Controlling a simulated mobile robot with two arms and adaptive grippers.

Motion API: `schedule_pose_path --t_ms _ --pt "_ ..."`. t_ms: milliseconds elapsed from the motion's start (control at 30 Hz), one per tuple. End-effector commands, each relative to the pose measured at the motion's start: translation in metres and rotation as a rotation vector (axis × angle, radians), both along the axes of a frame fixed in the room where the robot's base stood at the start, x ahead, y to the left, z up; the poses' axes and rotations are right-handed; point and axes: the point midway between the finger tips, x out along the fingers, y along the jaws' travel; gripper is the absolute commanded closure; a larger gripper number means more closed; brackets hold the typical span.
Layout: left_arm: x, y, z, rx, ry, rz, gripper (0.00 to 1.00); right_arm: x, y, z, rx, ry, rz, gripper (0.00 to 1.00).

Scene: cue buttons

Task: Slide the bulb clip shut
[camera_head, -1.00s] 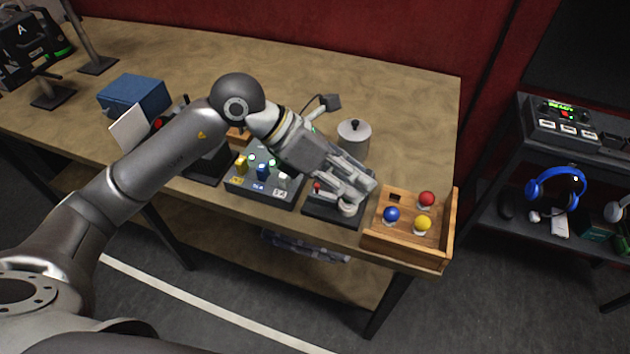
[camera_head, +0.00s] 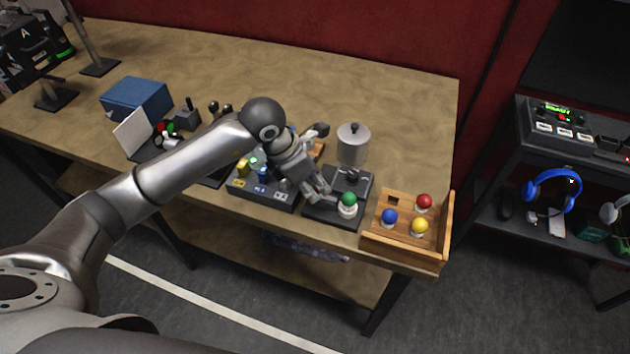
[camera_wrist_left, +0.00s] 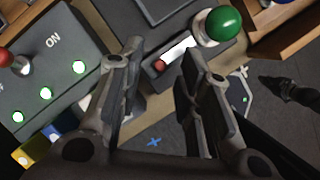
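A bulb with a green globe (camera_head: 348,199) sits upright in a white base at the front right of a dark device (camera_head: 327,222). In the left wrist view the green bulb (camera_wrist_left: 222,24) stands beside a white slot (camera_wrist_left: 180,52) with a small red slider (camera_wrist_left: 160,65) at its left end; I take this as the clip. My left gripper (camera_head: 322,194) hangs over the device's left part, just left of the bulb. In the left wrist view its fingers (camera_wrist_left: 160,85) are apart, with nothing clearly held between them. I cannot tell whether they touch the slider. My right gripper is not in view.
A wooden tray (camera_head: 388,250) with red, blue and yellow bulbs stands right of the device. A switch panel (camera_head: 262,192) with lit lamps stands left.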

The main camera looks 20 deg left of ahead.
Motion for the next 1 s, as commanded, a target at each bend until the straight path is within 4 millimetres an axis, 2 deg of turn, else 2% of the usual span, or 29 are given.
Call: schedule_pose_path --t_ms 200,467,700,1000 --pt "0.004 -0.004 -0.014 0.0 -0.001 -0.001 0.67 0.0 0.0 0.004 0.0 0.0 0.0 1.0" --pt "0.004 -0.005 -0.015 0.0 -0.001 -0.001 0.67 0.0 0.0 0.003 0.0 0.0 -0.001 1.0" --pt "0.004 -0.005 -0.015 0.0 -0.001 -0.001 0.98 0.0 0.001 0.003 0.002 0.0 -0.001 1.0" --pt "0.004 -0.004 -0.014 0.0 -0.001 -0.001 1.0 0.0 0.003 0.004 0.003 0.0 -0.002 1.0"
